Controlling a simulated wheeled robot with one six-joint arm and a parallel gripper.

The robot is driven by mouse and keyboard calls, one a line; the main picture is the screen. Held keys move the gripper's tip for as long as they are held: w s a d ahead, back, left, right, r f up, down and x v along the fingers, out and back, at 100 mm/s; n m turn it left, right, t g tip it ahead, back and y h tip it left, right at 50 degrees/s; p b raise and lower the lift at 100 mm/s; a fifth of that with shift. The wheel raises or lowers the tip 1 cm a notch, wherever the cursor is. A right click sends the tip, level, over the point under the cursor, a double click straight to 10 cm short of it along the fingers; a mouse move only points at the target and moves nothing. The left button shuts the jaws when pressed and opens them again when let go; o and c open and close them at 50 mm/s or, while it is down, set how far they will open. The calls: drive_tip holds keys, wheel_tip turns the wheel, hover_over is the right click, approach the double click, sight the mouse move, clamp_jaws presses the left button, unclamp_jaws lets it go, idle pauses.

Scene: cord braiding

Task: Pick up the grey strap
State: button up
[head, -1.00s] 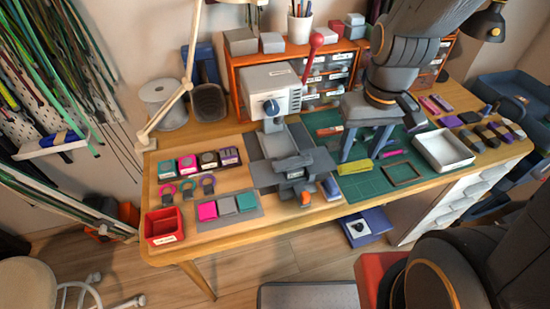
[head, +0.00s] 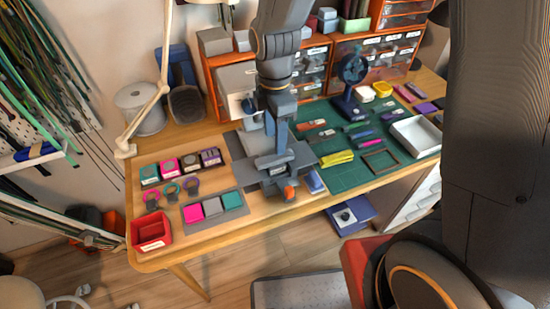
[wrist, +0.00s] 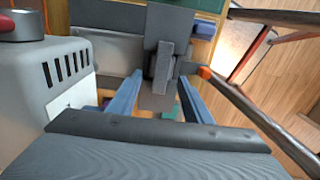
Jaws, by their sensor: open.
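A grey folded piece (head: 213,208), perhaps the grey strap, lies between a magenta piece (head: 193,214) and a teal one (head: 232,201) on a grey tray (head: 245,211) at the bench's front left. No other grey strap can be made out clearly. My gripper (head: 276,140) points down over the grey clamp fixture (head: 292,160), right of that tray. In the wrist view its two blue fingers (wrist: 160,78) are apart with nothing held. A narrow grey bar (wrist: 166,58) of the fixture shows between and beyond them; I cannot tell whether they touch it.
A grey machine (wrist: 45,72) stands close on the left in the wrist view. A red bin (head: 152,232) is at the front left corner. Orange drawers (head: 385,50) line the back. A white tray (head: 416,137) and yellow bundle (head: 337,158) lie right.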

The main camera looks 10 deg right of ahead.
sight(275, 157)
drive_tip(key=shift+s+a+f+p, duration=0.15)
drive_tip(key=shift+f+p, duration=0.3)
drive_tip(key=shift+f, duration=1.1)
drive_tip(key=shift+s+d+f+p, duration=0.1)
drive_tip(key=shift+f+p, duration=0.35)
drive_tip(key=shift+f, duration=1.05)
clamp_jaws()
drive_tip(key=shift+r, duration=0.1)
